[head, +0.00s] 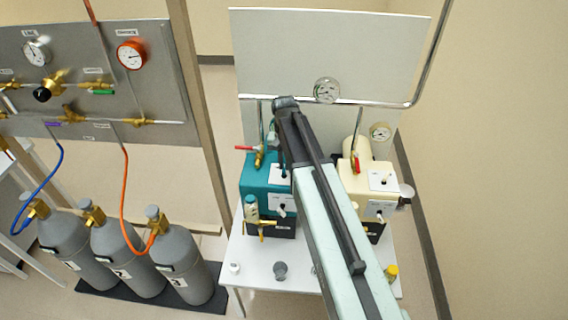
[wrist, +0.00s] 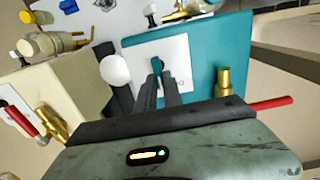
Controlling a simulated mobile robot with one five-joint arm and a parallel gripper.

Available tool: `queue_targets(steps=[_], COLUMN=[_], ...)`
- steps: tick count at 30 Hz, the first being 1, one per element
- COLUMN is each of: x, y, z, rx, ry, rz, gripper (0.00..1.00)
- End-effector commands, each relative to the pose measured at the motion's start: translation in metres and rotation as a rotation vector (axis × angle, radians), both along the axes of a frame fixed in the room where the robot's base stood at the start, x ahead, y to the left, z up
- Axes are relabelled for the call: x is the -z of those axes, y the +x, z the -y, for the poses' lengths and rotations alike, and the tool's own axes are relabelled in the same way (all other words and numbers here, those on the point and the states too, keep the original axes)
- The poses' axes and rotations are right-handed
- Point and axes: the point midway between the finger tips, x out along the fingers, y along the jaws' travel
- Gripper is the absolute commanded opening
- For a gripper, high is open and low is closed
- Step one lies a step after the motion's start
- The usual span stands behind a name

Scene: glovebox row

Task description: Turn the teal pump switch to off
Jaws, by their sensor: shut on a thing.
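The teal pump (head: 256,182) stands on a white table, left of the cream pump. It also shows in the wrist view (wrist: 205,60), with a white switch plate (wrist: 176,50) on its face. A small teal switch lever (wrist: 157,66) stands on that plate. My gripper (wrist: 158,83) is over the plate, its dark fingers closed together on the lever. The fingers hide part of the lever and the plate's markings; only a small mark beside them shows, so I cannot tell the switch's setting. In the head view my arm hides the fingers.
The cream pump (head: 369,179) stands close on the right. A red-handled brass valve (head: 258,155) is at the teal pump's back. Gas cylinders (head: 120,262) stand at the left.

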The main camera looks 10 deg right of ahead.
Motion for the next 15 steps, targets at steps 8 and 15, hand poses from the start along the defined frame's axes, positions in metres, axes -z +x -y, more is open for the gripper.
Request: queue_targets(steps=[8,15], x=[-0.0002,-0.0053], y=[0.0004,0.0003], z=[0.0001,0.0002], rx=[0.001,0.002], ry=[0.001,0.0], rz=[0.001,0.001], gripper=[0.33,0.33])
